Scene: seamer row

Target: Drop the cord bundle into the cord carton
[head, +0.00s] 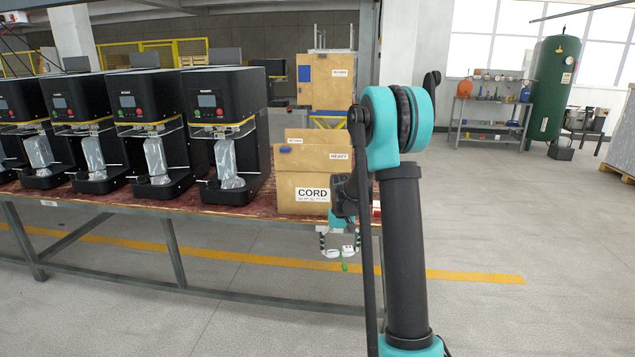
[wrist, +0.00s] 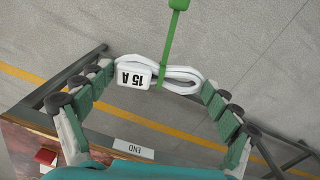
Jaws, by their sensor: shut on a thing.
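The cord bundle is a looped white cord with a white block marked 15 A (wrist: 132,73) and a green tie (wrist: 174,22). My gripper (wrist: 158,78) is shut on it, with the bundle between the fingertips. In the head view my gripper (head: 338,243) hangs over the floor, just off the front edge of the bench, with the green tie (head: 344,266) dangling below. The cord carton (head: 300,190) is brown, labelled CORD, with raised flaps. It stands on the right end of the bench, above and left of my gripper in the picture. Its inside is hidden.
The red-topped bench (head: 262,206) carries a row of black seamer machines (head: 230,130) left of the carton. A bench post (head: 368,60) rises at the right end, behind my arm. A small red item (wrist: 46,156) lies on the bench corner.

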